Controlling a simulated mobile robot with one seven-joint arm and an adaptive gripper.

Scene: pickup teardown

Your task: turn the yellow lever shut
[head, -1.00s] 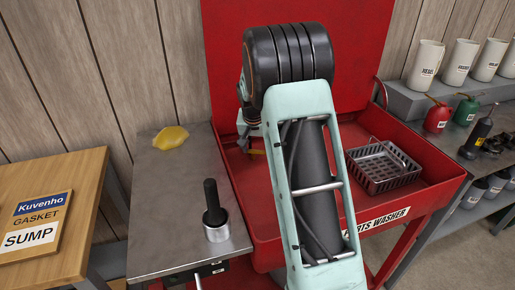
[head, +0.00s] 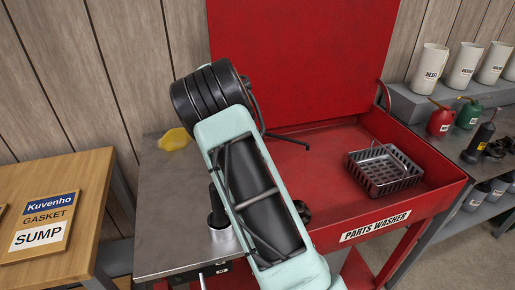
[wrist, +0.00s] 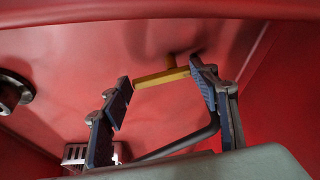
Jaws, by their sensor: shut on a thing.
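The yellow lever (wrist: 158,79) shows in the wrist view as a short bar on a stem, against red metal. My gripper (wrist: 161,85) has its two blue-padded fingers at either end of the bar, shut on it. In the head view my arm hides the lever and the gripper.
The red parts washer (head: 405,207) holds a wire basket (head: 384,171) in its basin. A dark bent rod shows below the lever in the wrist view (wrist: 185,146). A grey bench (head: 160,225) at left carries a yellow cloth (head: 174,139) and a metal cup (head: 222,240).

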